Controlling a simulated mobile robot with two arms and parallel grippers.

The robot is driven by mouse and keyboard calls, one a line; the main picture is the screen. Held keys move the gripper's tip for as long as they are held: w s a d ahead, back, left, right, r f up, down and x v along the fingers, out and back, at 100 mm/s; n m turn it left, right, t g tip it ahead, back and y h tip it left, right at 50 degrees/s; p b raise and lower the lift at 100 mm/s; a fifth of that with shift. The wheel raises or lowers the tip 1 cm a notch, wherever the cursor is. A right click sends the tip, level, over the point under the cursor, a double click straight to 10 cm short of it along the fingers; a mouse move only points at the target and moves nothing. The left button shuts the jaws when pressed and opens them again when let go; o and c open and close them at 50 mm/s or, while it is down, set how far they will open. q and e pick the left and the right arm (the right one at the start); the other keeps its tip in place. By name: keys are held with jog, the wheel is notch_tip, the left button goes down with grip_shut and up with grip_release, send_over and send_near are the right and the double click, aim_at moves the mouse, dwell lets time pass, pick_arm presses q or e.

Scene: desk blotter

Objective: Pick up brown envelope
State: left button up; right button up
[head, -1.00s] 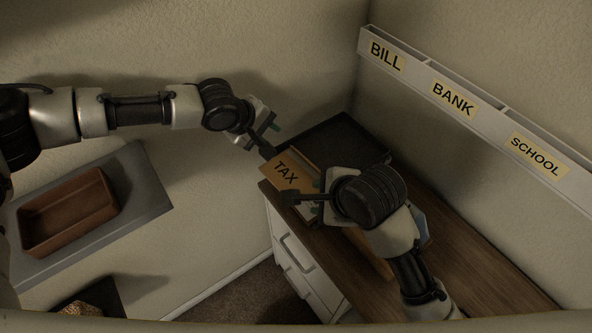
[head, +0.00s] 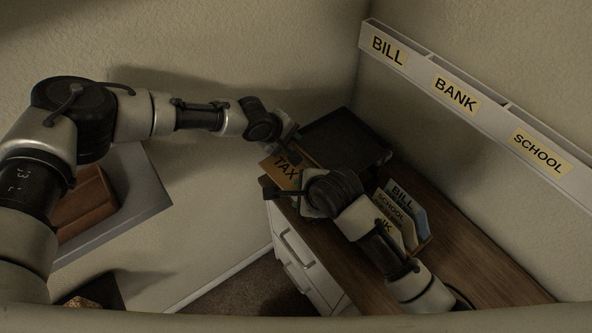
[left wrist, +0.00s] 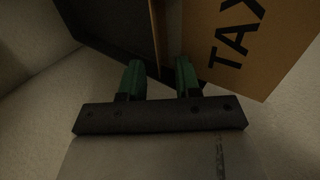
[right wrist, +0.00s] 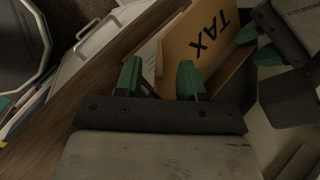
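My right wrist hides part of the envelope in the head view.
A dark tray (head: 345,140) lies behind the envelope. Envelopes marked BILL (head: 403,197) and SCHOOL (head: 391,212) stand on the wooden desk (head: 470,262). A wall rack (head: 480,105) has BILL, BANK and SCHOOL slots. A brown box (head: 88,205) sits on the left shelf.

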pick_arm(q)
jog(key=shift+c, duration=0.3)
pick_arm(e)
jog(key=shift+c, duration=0.3)
pick_arm(q)
grip_shut()
pick_arm(e)
grip_shut()
